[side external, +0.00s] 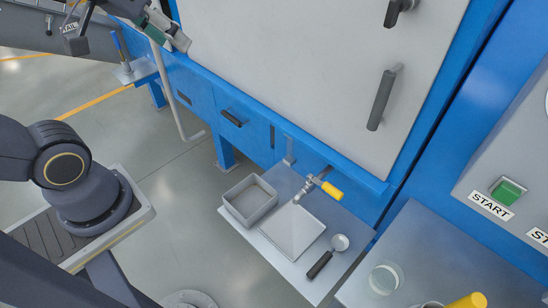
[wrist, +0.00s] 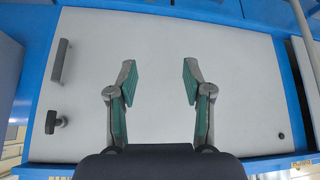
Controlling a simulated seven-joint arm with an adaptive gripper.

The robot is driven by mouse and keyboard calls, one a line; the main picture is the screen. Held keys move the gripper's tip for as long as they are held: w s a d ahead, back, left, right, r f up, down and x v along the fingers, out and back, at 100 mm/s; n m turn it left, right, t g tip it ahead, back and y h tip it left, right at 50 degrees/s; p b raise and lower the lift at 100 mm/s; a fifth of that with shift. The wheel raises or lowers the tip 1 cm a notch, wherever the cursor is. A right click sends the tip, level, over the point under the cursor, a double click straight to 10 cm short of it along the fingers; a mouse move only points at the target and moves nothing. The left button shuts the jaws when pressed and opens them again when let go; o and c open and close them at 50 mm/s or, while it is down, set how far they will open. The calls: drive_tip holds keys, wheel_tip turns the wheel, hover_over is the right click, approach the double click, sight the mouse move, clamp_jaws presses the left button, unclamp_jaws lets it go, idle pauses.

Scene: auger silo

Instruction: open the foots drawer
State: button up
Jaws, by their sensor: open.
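A dark bar handle (side external: 231,118) sits on a blue front (side external: 240,132) low on the blue machine, below the big pale door, in the side external view. This looks like the foots drawer; its front appears flush, and I see no label on it. My gripper (side external: 166,30) is at the top left of that view, well above the handle and apart from it. In the wrist view my gripper (wrist: 159,77) is open, with green pads apart and nothing between them. It faces the pale door (wrist: 225,110); the drawer handle cannot be made out there.
The pale door has a long dark handle (side external: 382,100). A steel shelf (side external: 308,278) below holds a grey tray (side external: 250,200), a square plate (side external: 292,232) and a ladle (side external: 328,256). A yellow-handled valve (side external: 325,187) juts over it. A bent pale pipe (side external: 171,95) hangs left of the drawer.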

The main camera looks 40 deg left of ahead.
sight(230, 120)
drive_tip(key=w+a+n+t+y, duration=0.35)
drive_tip(key=w+a+n, duration=0.45)
drive_tip(key=a+n, duration=0.3)
drive_tip(key=w+a+n+t+y, duration=0.2)
drive_tip(key=w+a+n+t, duration=0.45)
drive_tip(key=a, duration=0.65)
wheel_tip(230, 120, down, 52)
drive_tip(key=w+n+g, duration=0.1)
drive_tip(key=n+g, duration=0.1)
drive_tip(key=x, duration=1.6)
drive_tip(key=shift+w+d+f, duration=0.1)
drive_tip(key=shift+w, duration=0.2)
clamp_jaws()
